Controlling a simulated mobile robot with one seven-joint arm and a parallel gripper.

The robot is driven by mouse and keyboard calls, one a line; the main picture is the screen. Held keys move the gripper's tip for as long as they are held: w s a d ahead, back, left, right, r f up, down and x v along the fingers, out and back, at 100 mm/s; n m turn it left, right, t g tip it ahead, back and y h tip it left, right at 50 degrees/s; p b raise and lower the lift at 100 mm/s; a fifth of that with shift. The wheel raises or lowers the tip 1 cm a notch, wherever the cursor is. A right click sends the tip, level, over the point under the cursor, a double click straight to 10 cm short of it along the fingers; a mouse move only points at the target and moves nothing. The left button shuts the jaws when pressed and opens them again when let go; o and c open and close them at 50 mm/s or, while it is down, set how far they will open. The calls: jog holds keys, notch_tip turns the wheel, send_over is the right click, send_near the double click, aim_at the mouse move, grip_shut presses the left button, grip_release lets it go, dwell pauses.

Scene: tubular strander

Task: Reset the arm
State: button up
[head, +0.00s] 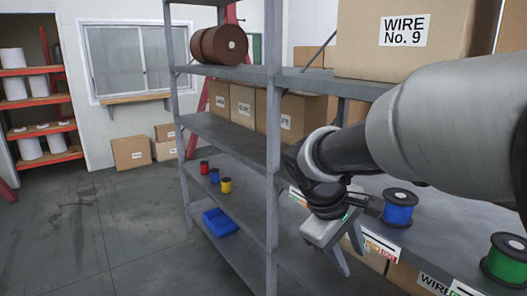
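My arm reaches in from the right edge of the head view, across the front of a grey metal shelf (274,130). My gripper (353,263) hangs at the arm's end and points downward, near the front edge of the shelf board. Its two fingers stand apart with nothing visible between them. A blue wire spool (399,208) stands on the board just right of the gripper, apart from it.
A green-banded spool (506,262) stands farther right. Small red, blue and yellow spools (226,186) and a blue bin (220,222) are on lower left boards. A large carton (405,60) sits above the arm. Open floor (90,235) lies left.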

jog(key=s+a+r+m+t+y+p, duration=0.1)
jog(key=s+r+m+t+y+p, duration=0.1)
jog(key=s, duration=0.4)
jog(key=s+a+r+m+t+y+p, duration=0.1)
jog(key=s+a+r+m+y, duration=0.1)
jog(key=s+r+m, duration=0.3)
jog(key=shift+s+a+r+t+y+p, duration=0.25)
jog(key=shift+s+r+t+p, duration=0.2)
jog(key=shift+s, duration=0.8)
